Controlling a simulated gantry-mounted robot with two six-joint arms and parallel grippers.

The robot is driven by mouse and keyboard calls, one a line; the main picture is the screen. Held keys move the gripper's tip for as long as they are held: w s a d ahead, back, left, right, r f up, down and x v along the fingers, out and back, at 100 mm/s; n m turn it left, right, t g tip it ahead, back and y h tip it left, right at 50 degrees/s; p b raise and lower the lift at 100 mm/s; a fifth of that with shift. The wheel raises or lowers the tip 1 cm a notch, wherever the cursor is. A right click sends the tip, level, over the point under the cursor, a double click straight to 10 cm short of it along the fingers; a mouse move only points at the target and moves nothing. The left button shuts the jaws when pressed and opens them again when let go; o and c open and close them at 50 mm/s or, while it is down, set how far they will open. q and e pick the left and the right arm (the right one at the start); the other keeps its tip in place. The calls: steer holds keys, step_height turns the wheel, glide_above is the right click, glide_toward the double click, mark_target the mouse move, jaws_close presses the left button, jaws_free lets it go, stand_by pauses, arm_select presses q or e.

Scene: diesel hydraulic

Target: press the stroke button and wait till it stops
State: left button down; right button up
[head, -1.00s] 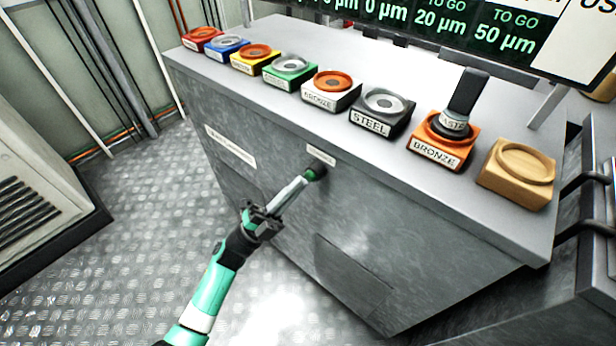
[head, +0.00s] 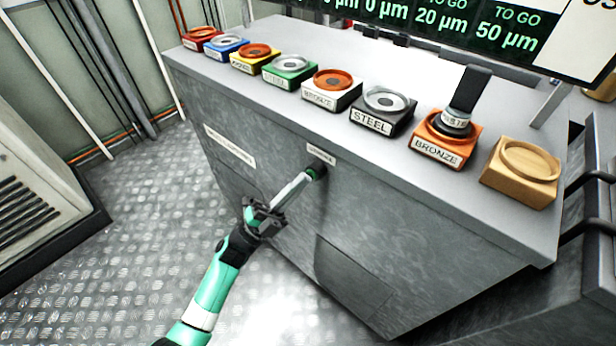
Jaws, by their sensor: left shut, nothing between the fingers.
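My left gripper (head: 308,178) reaches up from the bottom of the head view. Its fingers are shut with nothing between them, and the tips are at the button and appear to touch it. The tips hide part of the button, so I cannot tell how far it is pushed in. My right gripper is not in view.
On the cabinet top stands a row of several coloured blocks with round dishes, labelled BRONZE or STEEL. A dark-handled tool (head: 466,95) stands in the orange BRONZE block (head: 436,150). A wooden block (head: 520,172) sits at the right end. A screen (head: 450,30) hangs behind.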

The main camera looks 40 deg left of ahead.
arm_select(q)
steer(key=shift+s, duration=0.1)
steer(key=shift+s+p, duration=0.55)
steer(key=shift+s, duration=0.3)
steer(key=shift+s, duration=0.1)
steer(key=shift+s+d+p, duration=0.1)
steer(key=shift+s+p, duration=1)
steer(key=shift+s, duration=1.35)
